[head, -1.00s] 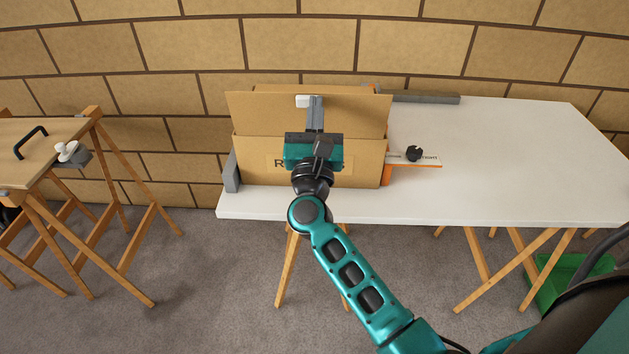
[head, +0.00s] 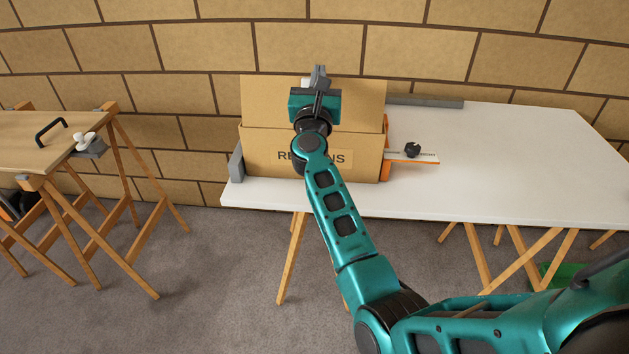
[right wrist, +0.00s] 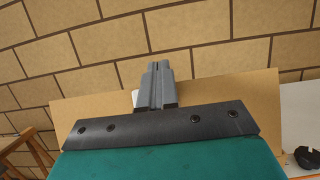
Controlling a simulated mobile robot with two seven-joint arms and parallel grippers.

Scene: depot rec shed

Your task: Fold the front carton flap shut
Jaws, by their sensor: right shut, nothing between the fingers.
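The carton (head: 270,168) stands on the white table, its front face lettered and partly covered by my right arm. Its front flap (head: 361,103) stands about upright above that face; it also shows in the right wrist view (right wrist: 235,95). A small white patch (right wrist: 135,97) shows at the flap beside my fingers. My right gripper (head: 319,72) is shut and empty. Its fingers are in front of the flap's middle, with their tips reaching the top edge in the picture; I cannot tell whether they touch it. The carton's inside is hidden. My left gripper is out of view.
A grey block (head: 237,164) is at the carton's left side. An orange clamp with a black knob (head: 412,149) is at its right. A grey bar (head: 425,102) lies along the table's back edge. The white table (head: 520,170) is clear to the right. A wooden trestle table (head: 25,155) stands left.

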